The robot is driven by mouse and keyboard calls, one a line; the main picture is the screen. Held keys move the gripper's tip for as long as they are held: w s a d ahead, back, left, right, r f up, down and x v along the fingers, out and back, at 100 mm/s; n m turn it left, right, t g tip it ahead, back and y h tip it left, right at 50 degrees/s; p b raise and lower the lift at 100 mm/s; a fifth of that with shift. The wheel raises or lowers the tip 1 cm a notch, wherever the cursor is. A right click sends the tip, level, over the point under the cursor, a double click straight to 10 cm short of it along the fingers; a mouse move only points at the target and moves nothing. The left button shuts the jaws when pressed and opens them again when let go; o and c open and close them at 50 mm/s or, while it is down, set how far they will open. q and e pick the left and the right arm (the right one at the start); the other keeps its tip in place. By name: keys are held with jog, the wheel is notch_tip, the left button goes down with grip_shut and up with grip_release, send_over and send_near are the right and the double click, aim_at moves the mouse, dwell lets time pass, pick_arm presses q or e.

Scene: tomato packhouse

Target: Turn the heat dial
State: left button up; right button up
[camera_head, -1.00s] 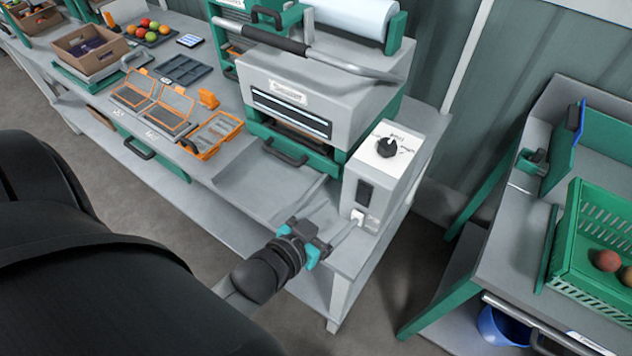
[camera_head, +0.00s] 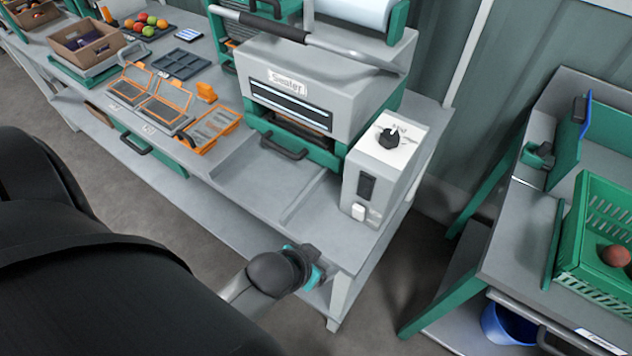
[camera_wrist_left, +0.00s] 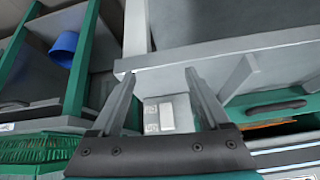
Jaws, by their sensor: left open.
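The heat dial (camera_head: 389,138) is a black round knob on the white, sloped top of a grey control box (camera_head: 402,172) at the right side of the sealer. Printed marks surround it. My left gripper (camera_head: 318,272) is at the bench's front edge, below and in front of the box, apart from the dial. The dial is not visible there. My right gripper is not in view.
The sealer (camera_head: 300,100) stands left of the box, with a long lever on top. Orange-framed trays (camera_head: 215,125) lie further left. A separate bench at right holds a green crate (camera_head: 572,262). A blue bucket (camera_head: 505,325) sits below. The bench front (camera_head: 300,225) is bare.

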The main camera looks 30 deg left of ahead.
pick_arm(q)
jog(key=shift+s+f+b, duration=0.2)
jog(key=shift+f, duration=0.75)
jog(key=shift+s+f+b, duration=0.2)
jog(key=shift+f, duration=0.75)
jog(key=s+f+g+b, duration=0.2)
jog(key=s+f, duration=0.2)
jog(key=f, duration=0.5)
jog(key=s+f+g+b, duration=0.15)
jog(key=s+f, duration=0.35)
jog(key=f, duration=0.5)
jog(key=s+a+f+g+b, duration=0.2)
jog(key=s+f+b, duration=0.1)
jog(key=s+f, duration=0.9)
jog(key=shift+s+a+m+b, duration=0.2)
jog(key=shift+s+m+b, duration=0.1)
jog(key=shift+s, duration=0.85)
